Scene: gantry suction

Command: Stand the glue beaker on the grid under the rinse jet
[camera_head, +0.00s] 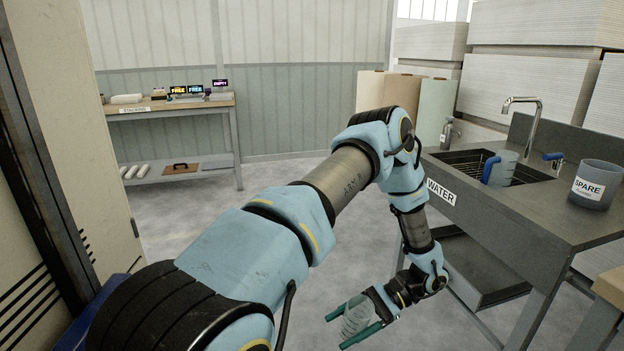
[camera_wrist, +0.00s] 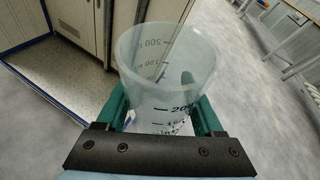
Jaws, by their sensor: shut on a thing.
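My gripper (camera_head: 337,331) is low over the floor in front of the sink bench, its green fingers shut on a clear graduated beaker (camera_head: 356,316). In the wrist view the beaker (camera_wrist: 150,85) sits between the fingers, its open rim facing the camera and volume marks on its wall. It looks tilted in that view; its contents are not clear. The dark grid (camera_head: 526,173) lies in the sink at the right. A clear jug with a blue handle (camera_head: 502,168) stands in the sink area. A curved tap (camera_head: 525,103) rises behind it. I cannot tell which fitting is the rinse jet.
The grey sink bench (camera_head: 500,215) carries a WATER label and a grey SPARE pot (camera_head: 597,188) on its right. A small metal fitting (camera_head: 447,133) stands at its left back corner. A stacking table (camera_head: 170,108) stands at the far left. Open floor lies between.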

